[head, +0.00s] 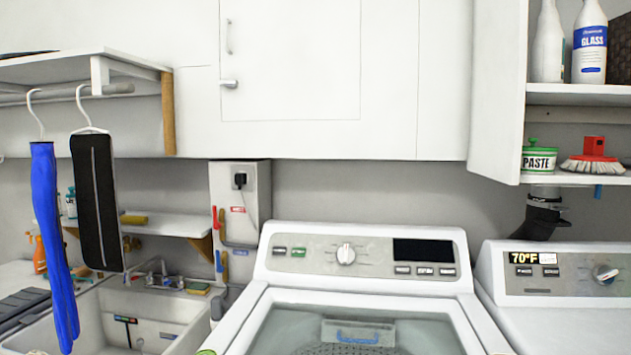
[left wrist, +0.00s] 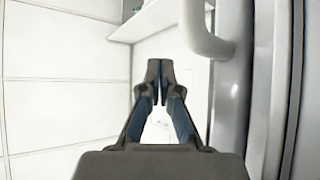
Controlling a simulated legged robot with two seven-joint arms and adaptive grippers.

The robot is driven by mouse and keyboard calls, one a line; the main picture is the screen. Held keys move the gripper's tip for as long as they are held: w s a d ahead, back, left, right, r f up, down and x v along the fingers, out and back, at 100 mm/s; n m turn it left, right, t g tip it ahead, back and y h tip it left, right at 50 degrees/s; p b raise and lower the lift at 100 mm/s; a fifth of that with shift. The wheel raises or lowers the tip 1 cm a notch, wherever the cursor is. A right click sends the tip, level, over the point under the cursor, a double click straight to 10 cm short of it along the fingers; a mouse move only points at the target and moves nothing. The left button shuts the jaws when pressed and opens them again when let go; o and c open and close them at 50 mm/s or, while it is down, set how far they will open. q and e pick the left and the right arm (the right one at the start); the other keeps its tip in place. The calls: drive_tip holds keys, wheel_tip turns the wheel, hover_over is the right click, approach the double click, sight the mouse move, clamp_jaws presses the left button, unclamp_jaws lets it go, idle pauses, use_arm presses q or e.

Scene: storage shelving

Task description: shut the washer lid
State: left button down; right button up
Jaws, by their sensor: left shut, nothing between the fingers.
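The washer (head: 262,262) stands at bottom centre of the head view, its control panel (head: 365,254) in full sight at the back. Its lid, a glass pane in a pale frame (head: 462,318), looks down over the top opening, with a grey tray and the drum showing through. The front edge is cut off, so I cannot tell whether it lies fully flush. My left gripper (left wrist: 160,78) is shut and empty in the left wrist view, apart from the white surfaces around it. Neither gripper can be made out in the head view.
A dryer (head: 560,318) stands close on the washer's right, a sink (head: 150,310) on its left. White cabinets (head: 290,60) hang above. Hangers with a blue and a black garment hang at left. In the left wrist view, a white curved bar (left wrist: 208,40) is close right of my fingers.

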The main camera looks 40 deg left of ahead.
use_arm(q)
drive_tip(key=shift+a, duration=0.15)
drive_tip(key=shift+s+f, duration=0.25)
drive_tip(key=shift+f, duration=0.15)
drive_tip(key=v, duration=1.1)
drive_tip(key=shift+s, duration=0.1)
